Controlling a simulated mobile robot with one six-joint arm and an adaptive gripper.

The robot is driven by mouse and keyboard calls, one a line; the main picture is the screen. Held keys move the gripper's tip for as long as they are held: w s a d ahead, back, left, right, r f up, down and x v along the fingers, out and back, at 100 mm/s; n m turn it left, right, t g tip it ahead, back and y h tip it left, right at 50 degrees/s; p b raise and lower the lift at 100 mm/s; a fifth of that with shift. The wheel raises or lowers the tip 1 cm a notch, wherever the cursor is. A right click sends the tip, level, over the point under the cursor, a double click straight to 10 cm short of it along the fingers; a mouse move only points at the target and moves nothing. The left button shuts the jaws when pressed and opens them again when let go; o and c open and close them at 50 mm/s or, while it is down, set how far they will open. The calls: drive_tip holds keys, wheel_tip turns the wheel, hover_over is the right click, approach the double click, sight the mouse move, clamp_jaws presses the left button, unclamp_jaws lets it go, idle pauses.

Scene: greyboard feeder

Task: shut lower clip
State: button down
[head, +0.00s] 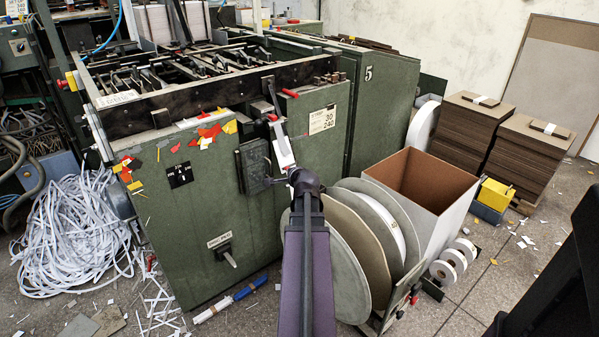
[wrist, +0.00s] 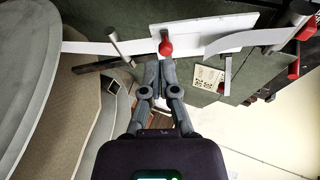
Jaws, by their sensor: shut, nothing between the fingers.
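In the wrist view a red-tipped clip (wrist: 166,46) sits at the left part of a white plate (wrist: 205,28); by its place toward the reels it looks like the lower clip. Its stem stands across the plate, and I cannot tell how far open it is. My gripper (wrist: 160,66) is shut and empty, with its fingertips just beside the red tip; I cannot tell if they touch. Another red-tipped clip (wrist: 306,32) shows at the right. In the head view the white plate (head: 284,152) is on the green machine's front; my arm hides the fingers and lower clip.
Large reels (head: 347,250) and an open box (head: 440,222) stand right of my arm. The green machine (head: 200,240) fills the left. White strip scrap (head: 75,235) lies on the floor.

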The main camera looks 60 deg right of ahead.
drive_tip(key=shift+w+a+f, duration=0.15)
drive_tip(key=shift+w+a, duration=0.5)
drive_tip(key=shift+a, duration=0.05)
drive_tip(key=shift+w+a+f, duration=0.15)
drive_tip(key=shift+w+a, duration=0.5)
drive_tip(key=shift+a, duration=0.05)
drive_tip(key=w+a+f+n+g+y, duration=0.15)
drive_tip(key=w+a+n, duration=0.25)
drive_tip(key=a, duration=0.5)
drive_tip(key=w+a+f+n+y, duration=0.3)
drive_tip(key=w+a+n, duration=0.1)
drive_tip(key=a, duration=0.5)
drive_tip(key=w+a+f+n+g+y, duration=0.1)
drive_tip(key=w+a+f+n+y, duration=0.2)
drive_tip(key=a, duration=0.6)
drive_tip(key=s+a+f+n+g, duration=0.3)
drive_tip(key=a+n, duration=0.4)
drive_tip(key=a, duration=0.7)
drive_tip(key=s+a+n+g, duration=0.35)
drive_tip(key=a+n, duration=0.35)
drive_tip(key=a, duration=0.7)
wheel_tip(320, 180, up, 32)
drive_tip(key=g+p, duration=0.1)
drive_tip(key=p, duration=3)
drive_tip(key=shift+w+a+f+n+y, duration=0.25)
drive_tip(key=shift+w+n+y, duration=0.1)
drive_tip(key=shift+y, duration=0.1)
